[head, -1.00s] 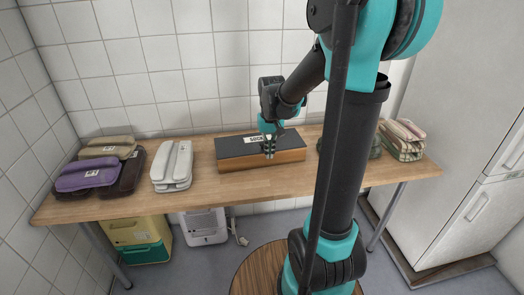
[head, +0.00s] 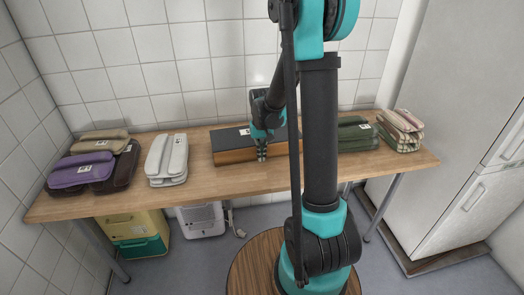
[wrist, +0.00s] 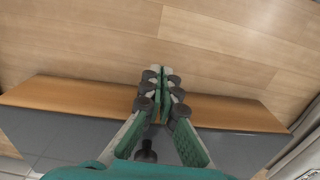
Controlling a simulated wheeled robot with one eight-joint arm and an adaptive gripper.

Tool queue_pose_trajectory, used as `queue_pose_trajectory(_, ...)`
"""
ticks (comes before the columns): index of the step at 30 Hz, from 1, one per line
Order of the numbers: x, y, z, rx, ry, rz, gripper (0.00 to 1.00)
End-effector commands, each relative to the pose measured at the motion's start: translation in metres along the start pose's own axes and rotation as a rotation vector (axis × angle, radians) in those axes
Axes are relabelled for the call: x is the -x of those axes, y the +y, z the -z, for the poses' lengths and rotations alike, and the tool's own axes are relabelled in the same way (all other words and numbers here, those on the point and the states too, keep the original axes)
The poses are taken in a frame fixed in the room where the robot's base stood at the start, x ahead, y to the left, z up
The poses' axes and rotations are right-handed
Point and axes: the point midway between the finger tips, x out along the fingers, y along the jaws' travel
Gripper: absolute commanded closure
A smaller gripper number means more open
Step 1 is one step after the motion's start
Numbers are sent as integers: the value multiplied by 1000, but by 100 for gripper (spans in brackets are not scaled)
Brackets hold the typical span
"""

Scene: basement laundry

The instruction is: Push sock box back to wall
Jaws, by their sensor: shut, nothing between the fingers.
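The sock box (head: 233,155) has a dark lid with a white label and an orange-brown wooden front. It sits flat on the wooden table, near the tiled wall. My gripper (head: 262,156) is shut and empty, pointing down at the middle of the box's front side. In the wrist view my gripper (wrist: 163,76) has its fingertips just past the front edge of the box (wrist: 70,92). Whether the fingers touch the front face cannot be told. My arm hides the box's right end in the head view, and the gap to the wall is hidden behind the box.
On the table (head: 190,194), a white folded stack (head: 166,160) and purple (head: 80,172), brown and tan bundles lie left. A green stack (head: 357,136) and a plaid stack (head: 402,130) lie right. The table in front of the box is clear. A white cabinet (head: 450,150) stands right.

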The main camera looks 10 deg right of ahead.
Motion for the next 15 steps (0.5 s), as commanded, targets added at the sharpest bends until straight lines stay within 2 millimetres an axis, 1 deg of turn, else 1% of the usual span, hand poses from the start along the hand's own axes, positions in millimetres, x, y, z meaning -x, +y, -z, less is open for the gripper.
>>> queue_pose_trajectory(1, 0, 0, 8, 0, 0, 0, 100)
queue_pose_trajectory(6, 0, 0, 23, 0, 0, 0, 100)
queue_pose_trajectory(10, 0, 0, 27, 0, 0, 0, 100)
queue_pose_trajectory(15, 1, 0, 27, 0, 0, 0, 100)
